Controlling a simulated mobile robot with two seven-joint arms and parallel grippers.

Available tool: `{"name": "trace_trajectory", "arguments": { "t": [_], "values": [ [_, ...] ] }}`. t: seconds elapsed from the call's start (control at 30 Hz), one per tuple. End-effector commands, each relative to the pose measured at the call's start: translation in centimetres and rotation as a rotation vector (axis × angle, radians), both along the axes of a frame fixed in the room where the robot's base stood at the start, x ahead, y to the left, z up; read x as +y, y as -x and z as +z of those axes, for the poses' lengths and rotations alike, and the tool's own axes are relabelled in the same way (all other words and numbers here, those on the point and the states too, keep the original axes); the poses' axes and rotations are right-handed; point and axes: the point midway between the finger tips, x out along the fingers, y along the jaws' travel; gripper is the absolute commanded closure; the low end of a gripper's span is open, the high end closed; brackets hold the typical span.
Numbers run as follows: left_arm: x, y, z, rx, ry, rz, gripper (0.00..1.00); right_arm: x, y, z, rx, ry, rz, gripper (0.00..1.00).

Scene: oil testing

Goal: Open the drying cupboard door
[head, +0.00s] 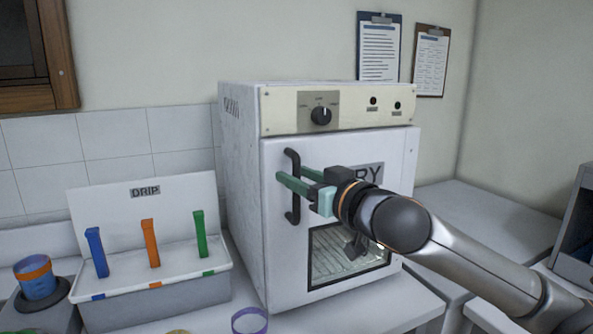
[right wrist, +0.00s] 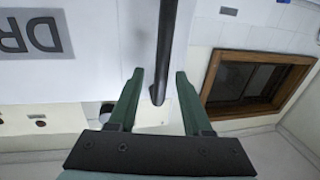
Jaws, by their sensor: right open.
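The drying cupboard (head: 240,180) is a white box on the counter. Its front door (head: 280,260) looks shut and has a dark-framed window (head: 345,255) and a partly covered label. A black vertical bar handle (head: 293,216) stands on the door's left side. My right gripper (head: 290,178) is open at the handle, its green fingers spread on either side of the bar. In the right wrist view the handle (right wrist: 168,40) runs between the two fingertips (right wrist: 160,76), with gaps visible on both sides. My left gripper is out of view.
A control panel with a black knob (head: 320,115) sits above the door. A white DRIP rack (head: 145,203) with blue, orange and green strips stands left of the cupboard. A purple-rimmed cup (head: 249,320) is at the front. Clipboards (head: 431,62) hang behind.

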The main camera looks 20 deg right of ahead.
Motion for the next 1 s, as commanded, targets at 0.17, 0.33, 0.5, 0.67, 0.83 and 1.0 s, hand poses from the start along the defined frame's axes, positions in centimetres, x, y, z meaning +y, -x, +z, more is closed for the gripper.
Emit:
{"name": "trace_trajectory", "arguments": {
  "t": [0.17,0.33,0.5,0.67,0.83,1.0],
  "values": [
    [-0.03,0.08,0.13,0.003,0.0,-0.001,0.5,0.17,-0.75,0.01,0.0,0.001,0.0,0.5],
    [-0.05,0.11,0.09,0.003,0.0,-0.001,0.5,0.18,-0.78,-0.02,0.0,0.001,0.0,0.5],
    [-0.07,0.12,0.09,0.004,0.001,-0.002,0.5,0.17,-0.76,-0.03,0.0,0.001,0.0,0.63],
    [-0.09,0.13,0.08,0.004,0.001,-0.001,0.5,0.16,-0.75,-0.03,0.0,0.001,0.0,0.81],
    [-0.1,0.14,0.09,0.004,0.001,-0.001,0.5,0.15,-0.76,-0.04,0.0,0.001,-0.001,1.0],
    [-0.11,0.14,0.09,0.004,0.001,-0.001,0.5,0.13,-0.76,-0.04,0.0,0.001,-0.001,1.0]
  ]
}}
